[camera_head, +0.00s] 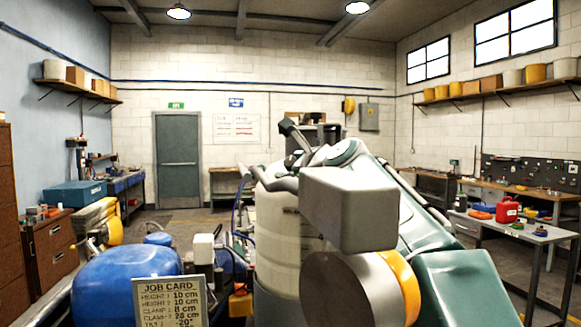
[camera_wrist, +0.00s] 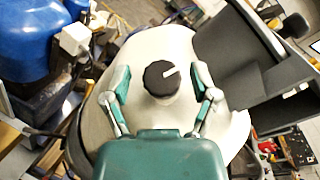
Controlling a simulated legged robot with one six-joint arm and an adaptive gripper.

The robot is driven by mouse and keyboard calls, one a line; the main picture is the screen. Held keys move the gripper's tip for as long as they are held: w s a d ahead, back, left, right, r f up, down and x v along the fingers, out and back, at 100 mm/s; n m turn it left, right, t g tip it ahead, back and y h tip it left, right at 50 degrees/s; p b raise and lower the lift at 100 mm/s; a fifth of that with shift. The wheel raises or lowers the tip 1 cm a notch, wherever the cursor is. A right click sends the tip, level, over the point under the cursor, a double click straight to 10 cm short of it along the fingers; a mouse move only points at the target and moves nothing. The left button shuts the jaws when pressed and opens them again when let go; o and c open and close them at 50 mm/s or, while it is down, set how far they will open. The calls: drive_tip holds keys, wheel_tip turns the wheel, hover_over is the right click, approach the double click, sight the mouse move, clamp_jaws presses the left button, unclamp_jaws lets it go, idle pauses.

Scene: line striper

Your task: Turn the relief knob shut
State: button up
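The relief knob (camera_wrist: 161,80) is black and ribbed, with a white pointer line aimed up and to the right in the wrist view. It sits on a pale, rounded housing (camera_wrist: 155,45). My gripper (camera_wrist: 160,70) is open, with one green-and-grey finger on each side of the knob. Gaps show between the fingers and the knob, and nothing is held. In the head view my arm covers the middle, and I cannot make out the knob or the fingers there. A white tank-like body (camera_head: 282,235) shows left of my arm.
A blue rounded tank (camera_head: 130,285) and a job card (camera_head: 169,302) are at the lower left in the head view. A dark grey box-like part (camera_wrist: 235,55) stands right of the knob in the wrist view. A bench (camera_head: 535,232) with a red can (camera_head: 507,210) is at right.

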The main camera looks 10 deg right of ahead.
drive_tip(key=shift+s, duration=0.1)
drive_tip(key=v, duration=1.1)
drive_tip(key=shift+s, duration=0.4)
drive_tip(key=shift+s+d, duration=0.1)
